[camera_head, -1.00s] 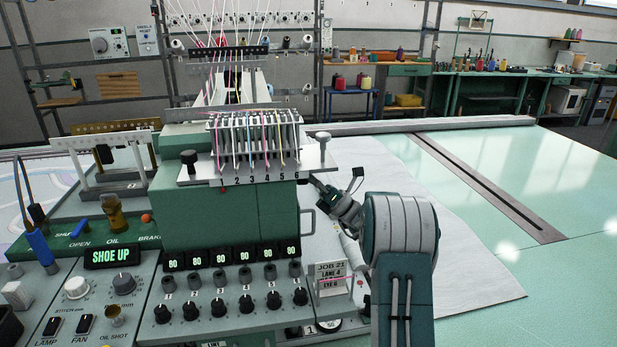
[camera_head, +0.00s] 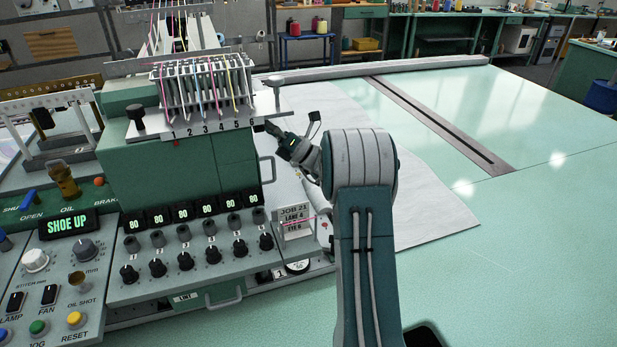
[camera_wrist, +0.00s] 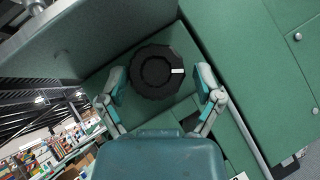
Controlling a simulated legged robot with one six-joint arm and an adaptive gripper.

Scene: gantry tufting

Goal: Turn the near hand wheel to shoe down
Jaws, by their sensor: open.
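The near hand wheel (camera_wrist: 158,72) is a black ridged round knob with a white mark at its right, on a green panel in the wrist view. My gripper (camera_wrist: 161,80) is open, with one finger on each side of the wheel and visible gaps between. How deep the fingertips reach around it I cannot tell. In the head view my gripper (camera_head: 273,129) is at the right side of the green machine head (camera_head: 185,165), just right of number 6. The wheel is not clearly visible there. The display (camera_head: 67,224) reads SHOE UP.
A panel of knobs, several small displays reading 80, and buttons lies at the front left. A JOB 21 card (camera_head: 294,222) stands right of the head, close to my arm. White cloth (camera_head: 410,215) covers part of the green table, which is clear to the right.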

